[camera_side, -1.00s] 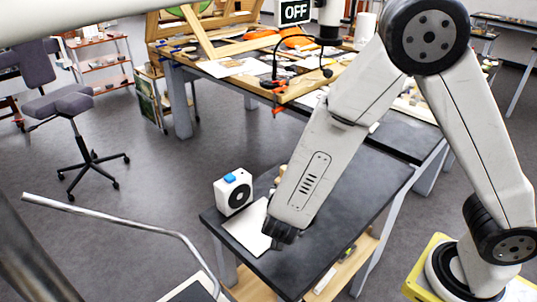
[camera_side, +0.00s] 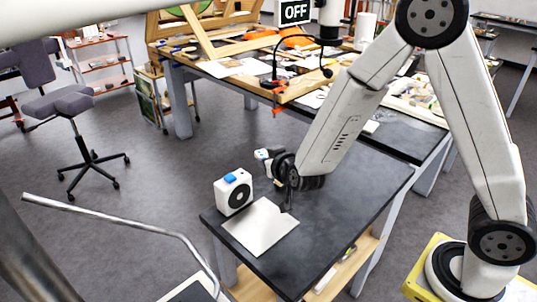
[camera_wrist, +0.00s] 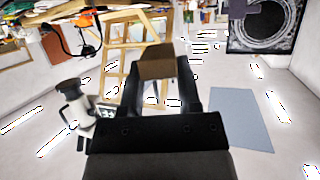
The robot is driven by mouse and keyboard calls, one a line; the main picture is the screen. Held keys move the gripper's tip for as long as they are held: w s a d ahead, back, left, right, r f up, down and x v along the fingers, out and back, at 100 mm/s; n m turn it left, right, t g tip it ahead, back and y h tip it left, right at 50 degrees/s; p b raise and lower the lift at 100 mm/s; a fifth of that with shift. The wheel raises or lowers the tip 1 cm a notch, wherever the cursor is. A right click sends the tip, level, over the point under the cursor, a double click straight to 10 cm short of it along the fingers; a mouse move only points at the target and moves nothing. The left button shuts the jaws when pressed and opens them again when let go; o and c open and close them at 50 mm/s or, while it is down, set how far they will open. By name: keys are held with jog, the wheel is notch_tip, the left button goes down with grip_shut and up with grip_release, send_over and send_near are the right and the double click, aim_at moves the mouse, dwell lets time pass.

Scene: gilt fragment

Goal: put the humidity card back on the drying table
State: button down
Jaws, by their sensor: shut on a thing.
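My gripper (camera_side: 287,203) hangs low over the dark table (camera_side: 345,205), at the back right edge of a pale sheet (camera_side: 262,230). In the wrist view my gripper (camera_wrist: 160,82) has its two dark fingers around a brown, flat-faced piece (camera_wrist: 157,60). This piece may be the humidity card; no markings on it can be read. In the side view it is mostly hidden by the gripper. Whether it touches the table cannot be told. A grey-blue sheet (camera_wrist: 243,118) lies to the right of the fingers in the wrist view.
A white fan-like box (camera_side: 233,191) with a blue top patch stands at the table's left edge. A white and black device (camera_wrist: 72,105) is left of the fingers in the wrist view. The table's right part is clear. A cluttered bench (camera_side: 240,66) stands behind.

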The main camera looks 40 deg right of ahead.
jog(key=shift+w+d+n+y, duration=0.35)
jog(key=shift+d+n+y, duration=0.2)
jog(key=shift+n+y, duration=0.45)
jog(key=shift+d+f+n+t+y, duration=0.3)
jog(key=shift+n+y, duration=0.3)
jog(key=shift+y, duration=0.3)
jog(key=shift+s, duration=0.1)
jog(key=shift+a+r, duration=0.1)
jog(key=shift+a, duration=0.05)
jog(key=shift+a+r+m+h, duration=0.15)
jog(key=shift+a+m+h, duration=0.15)
jog(key=shift+m+h, duration=0.25)
jog(key=shift+a+m+h, duration=0.35)
jog(key=shift+m+h, duration=0.3)
jog(key=shift+h, duration=0.2)
jog(key=shift+s+a+m+g+h, duration=0.3)
jog(key=shift+s+m+g+h, duration=0.15)
jog(key=shift+m+h, duration=0.3)
jog(key=s+a+f+m+g+h, duration=0.1)
jog(key=s+a+m+g+h, duration=0.1)
jog(key=s, duration=0.6)
jog(key=s+a+f+m+g+h, duration=0.1)
jog(key=s+a+m+g+h, duration=0.1)
jog(key=s+m+g+h, duration=0.3)
jog(key=s+m+h, duration=0.1)
jog(key=s+m, duration=0.1)
jog(key=s, duration=0.1)
jog(key=shift+s+a+f, duration=0.15)
jog(key=shift+a+f, duration=0.1)
